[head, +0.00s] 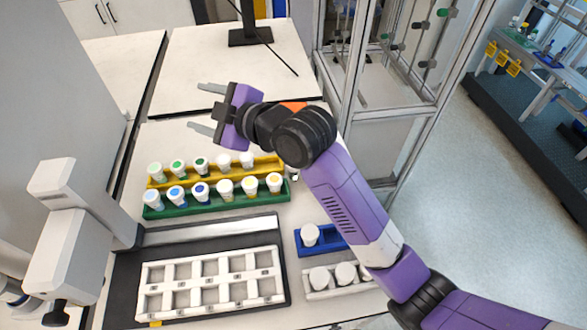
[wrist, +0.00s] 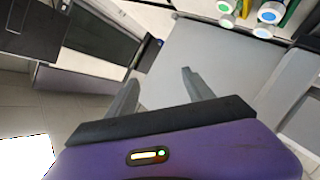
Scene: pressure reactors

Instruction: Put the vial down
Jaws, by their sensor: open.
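My gripper (head: 203,108) is open and empty, held beyond the yellow rack at the back left of the bench; its two fingers also show apart in the wrist view (wrist: 160,80). No vial is between the fingers. Capped vials stand in a yellow rack (head: 267,166) and a green rack (head: 212,206), with green, blue, yellow and white caps. A single white-capped vial (head: 310,234) stands in a small blue rack (head: 338,240). I cannot tell which vial the task means. In the wrist view, a green-capped vial (wrist: 226,7) and a blue-capped vial (wrist: 268,14) show at the top.
A white rack of empty compartments (head: 211,302) lies on a black-and-grey plate at the front. A short white rack (head: 320,295) holds several vials, partly hidden by my arm. A glass-and-metal frame (head: 341,80) stands at the right. The bench behind my gripper is mostly clear.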

